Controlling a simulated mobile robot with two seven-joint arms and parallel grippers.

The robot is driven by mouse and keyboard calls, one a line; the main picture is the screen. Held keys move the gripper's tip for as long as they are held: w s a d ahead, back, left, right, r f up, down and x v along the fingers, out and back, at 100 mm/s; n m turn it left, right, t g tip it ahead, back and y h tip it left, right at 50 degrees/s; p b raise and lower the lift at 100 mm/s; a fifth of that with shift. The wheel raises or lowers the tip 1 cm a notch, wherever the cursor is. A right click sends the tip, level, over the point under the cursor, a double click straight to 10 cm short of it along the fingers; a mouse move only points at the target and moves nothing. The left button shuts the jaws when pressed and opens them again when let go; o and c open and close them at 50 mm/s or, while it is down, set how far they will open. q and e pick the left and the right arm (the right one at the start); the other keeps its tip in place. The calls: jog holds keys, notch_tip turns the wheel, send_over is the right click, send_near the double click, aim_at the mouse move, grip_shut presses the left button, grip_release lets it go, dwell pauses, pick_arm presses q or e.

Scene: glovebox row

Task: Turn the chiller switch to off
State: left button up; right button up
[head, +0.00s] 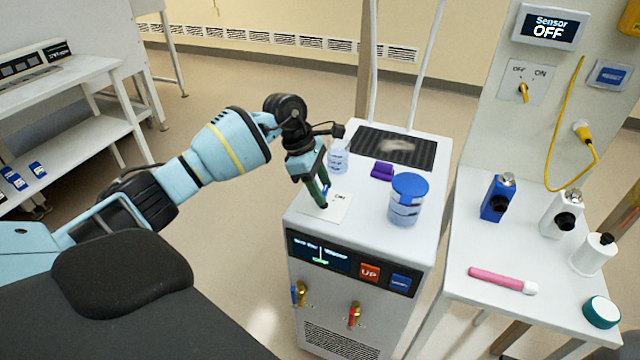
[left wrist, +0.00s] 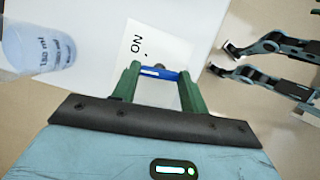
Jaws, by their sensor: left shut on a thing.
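The chiller (head: 300,225) is a white cabinet with a dark front panel. On its top, near the front left corner, lies a white switch plate (head: 338,212) with the word ON; it also shows in the left wrist view (left wrist: 128,62). My left gripper (head: 320,198) points down over this plate. Its green fingers are shut on the blue switch handle (left wrist: 158,72), which lies crosswise between them in the left wrist view. The handle is mostly hidden in the head view. An OFF mark cannot be made out on the plate. My right gripper is not in view.
On the chiller stand a clear beaker (head: 338,160) close to my gripper, a blue-lidded jar (head: 406,200) and a purple block (head: 382,170). A side table (head: 455,270) at right holds bottles and a pink tube. A separate wall switch (head: 523,90) hangs above it.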

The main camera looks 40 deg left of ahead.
pick_arm(q)
jog(key=n, duration=0.1)
jog(key=n+t+p, duration=0.1)
jog(key=shift+s+r+n, duration=0.15)
jog(key=shift+r+n, duration=0.05)
jog(key=shift+n, duration=0.2)
jog(key=shift+f+n+t+y+p, duration=0.1)
jog(key=shift+n+t+y+p, duration=0.3)
jog(key=shift+n, duration=0.4)
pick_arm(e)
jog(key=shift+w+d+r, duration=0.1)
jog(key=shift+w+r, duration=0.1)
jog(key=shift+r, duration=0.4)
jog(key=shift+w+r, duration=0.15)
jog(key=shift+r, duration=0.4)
pick_arm(q)
jog(key=shift+f, duration=0.1)
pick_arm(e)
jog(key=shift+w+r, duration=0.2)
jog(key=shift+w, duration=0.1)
pick_arm(q)
jog(key=o, duration=1)
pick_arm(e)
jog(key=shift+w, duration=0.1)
pick_arm(q)
jog(key=v, duration=0.8)
jog(key=shift+d, duration=0.15)
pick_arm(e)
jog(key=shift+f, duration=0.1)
